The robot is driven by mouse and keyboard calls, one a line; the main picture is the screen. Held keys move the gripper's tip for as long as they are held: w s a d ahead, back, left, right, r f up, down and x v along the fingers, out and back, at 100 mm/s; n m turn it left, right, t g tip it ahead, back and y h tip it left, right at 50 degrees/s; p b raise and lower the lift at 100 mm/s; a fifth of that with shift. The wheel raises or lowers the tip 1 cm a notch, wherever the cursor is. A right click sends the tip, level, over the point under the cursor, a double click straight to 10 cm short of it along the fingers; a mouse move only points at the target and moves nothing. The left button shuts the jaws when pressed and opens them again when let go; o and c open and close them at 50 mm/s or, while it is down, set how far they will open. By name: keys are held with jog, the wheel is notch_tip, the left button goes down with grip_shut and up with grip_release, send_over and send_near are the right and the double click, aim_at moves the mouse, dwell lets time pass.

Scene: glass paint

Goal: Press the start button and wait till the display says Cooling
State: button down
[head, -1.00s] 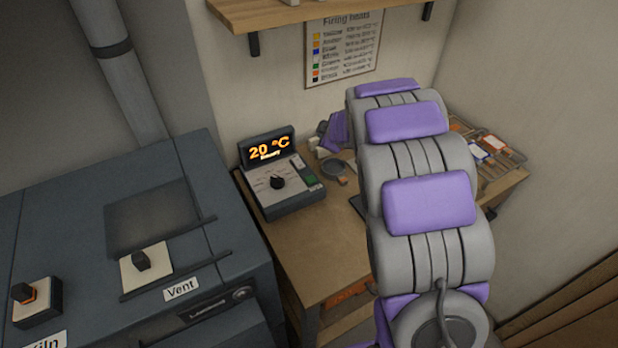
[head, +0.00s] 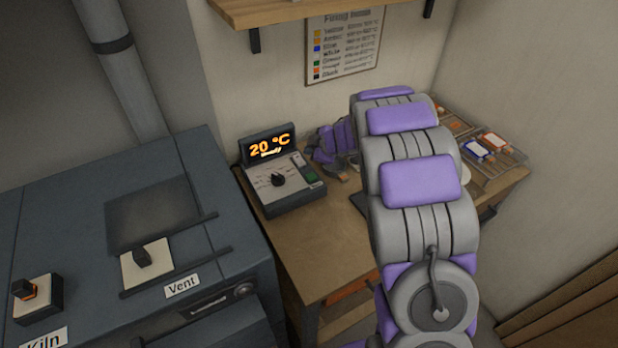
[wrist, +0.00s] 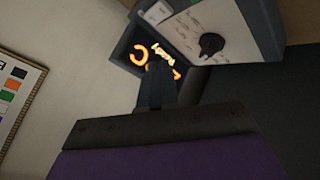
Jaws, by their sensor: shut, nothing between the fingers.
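The kiln controller (head: 285,185) stands on the wooden table, with a raised display (head: 268,147) reading 20 °C in orange and a smaller word below that looks like "Ready". Its black dial (head: 278,180) and a green button (head: 311,174) are on the sloping face. My gripper (head: 322,158) is just right of the controller, partly hidden by my arm. In the wrist view my shut, empty fingers (wrist: 157,85) overlap the display (wrist: 150,58), with the dial (wrist: 211,44) at upper right. The green button is not visible there, and I cannot tell whether anything touches.
Trays of coloured pieces (head: 490,150) lie at the table's right. A firing chart (head: 343,45) hangs on the wall below a shelf (head: 290,10).

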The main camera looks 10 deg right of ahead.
jog(key=f+b, duration=0.1)
jog(key=b, duration=0.1)
jog(key=d+f+b, duration=0.1)
jog(key=f, duration=0.1)
jog(key=shift+d+f+b, duration=0.2)
jog(key=shift+f+b, duration=0.05)
jog(key=shift+b, duration=0.15)
jog(key=b, duration=0.4)
send_over(313, 178)
jog(key=f, duration=0.4)
jog(key=shift+w+a, duration=0.1)
jog(key=shift+a, duration=0.15)
jog(key=shift+d+f, duration=0.1)
jog(key=shift+f, duration=0.2)
jog(key=shift+d+f, duration=0.1)
jog(key=shift+d, duration=0.2)
jog(key=shift+a, duration=0.25)
jog(key=shift+d, duration=0.15)
jog(key=shift+f, duration=0.15)
jog(key=shift+f, duration=0.2)
